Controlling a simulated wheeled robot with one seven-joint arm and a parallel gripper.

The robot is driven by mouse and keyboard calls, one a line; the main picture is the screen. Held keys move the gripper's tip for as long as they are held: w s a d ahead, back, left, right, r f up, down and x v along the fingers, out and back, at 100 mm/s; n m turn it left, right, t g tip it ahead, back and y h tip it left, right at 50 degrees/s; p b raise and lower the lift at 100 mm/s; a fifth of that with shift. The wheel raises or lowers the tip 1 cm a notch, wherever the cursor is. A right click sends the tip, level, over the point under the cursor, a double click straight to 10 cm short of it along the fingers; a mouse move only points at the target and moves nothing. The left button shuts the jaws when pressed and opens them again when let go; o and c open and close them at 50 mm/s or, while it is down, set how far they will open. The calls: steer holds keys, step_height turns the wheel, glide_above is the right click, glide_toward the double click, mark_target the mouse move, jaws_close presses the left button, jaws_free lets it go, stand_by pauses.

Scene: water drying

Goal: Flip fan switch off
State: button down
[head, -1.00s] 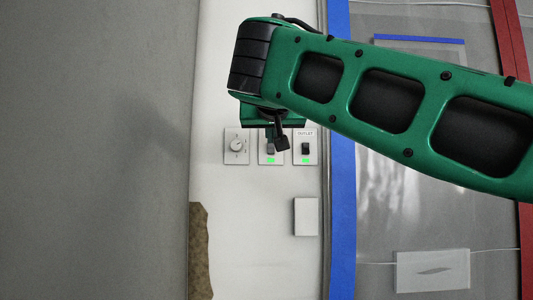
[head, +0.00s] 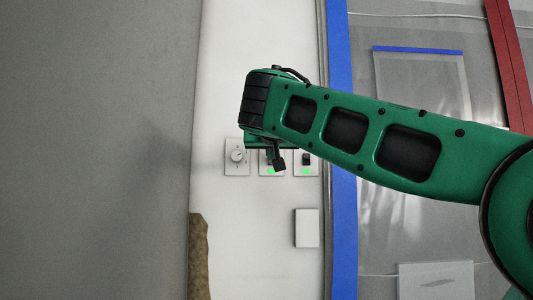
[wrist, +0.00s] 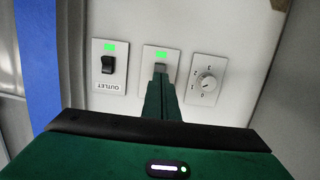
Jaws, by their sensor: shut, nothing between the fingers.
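Three white plates sit in a row on a white wall panel. The middle plate (wrist: 147,55) is a switch plate with a lit green light (wrist: 165,56); its label is hidden, so I cannot read whether it is the fan switch (wrist: 160,67). My gripper (wrist: 160,74) is shut and empty, with its tips in front of this middle switch; I cannot tell if they touch it. In the head view my gripper (head: 278,163) covers part of the same plate (head: 264,170).
The plate marked OUTLET (wrist: 109,68) has a dark switch and a lit green light, beside the middle plate. A dial plate (wrist: 206,80) is on its other side. A blank white plate (head: 307,228) is below. Blue tape (head: 342,200) edges the panel.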

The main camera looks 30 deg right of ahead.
steer(key=shift+x, duration=2.85)
